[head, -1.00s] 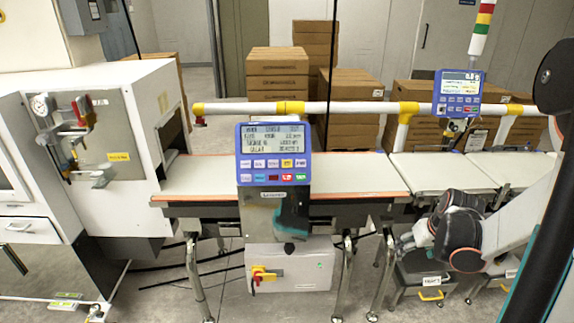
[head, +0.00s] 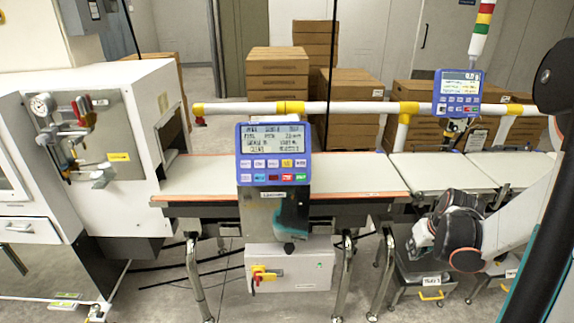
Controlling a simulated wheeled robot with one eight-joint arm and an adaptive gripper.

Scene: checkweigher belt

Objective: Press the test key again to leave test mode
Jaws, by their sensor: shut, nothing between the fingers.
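A blue control panel (head: 273,153) stands upright in front of the conveyor, in the middle of the head view. It has a lit screen (head: 272,138) above two rows of small keys (head: 273,170). My gripper (head: 422,236) is at the lower right, beside the conveyor frame and well to the right of the panel. It is shut and empty, touching no key. The wrist partly hides it.
A second blue display (head: 458,93) stands at the right below a signal light (head: 482,28). A white rail (head: 350,108) runs behind the belt (head: 355,173). A white cabinet (head: 145,135) with valves and clamps stands left. Cardboard boxes (head: 277,75) are stacked behind.

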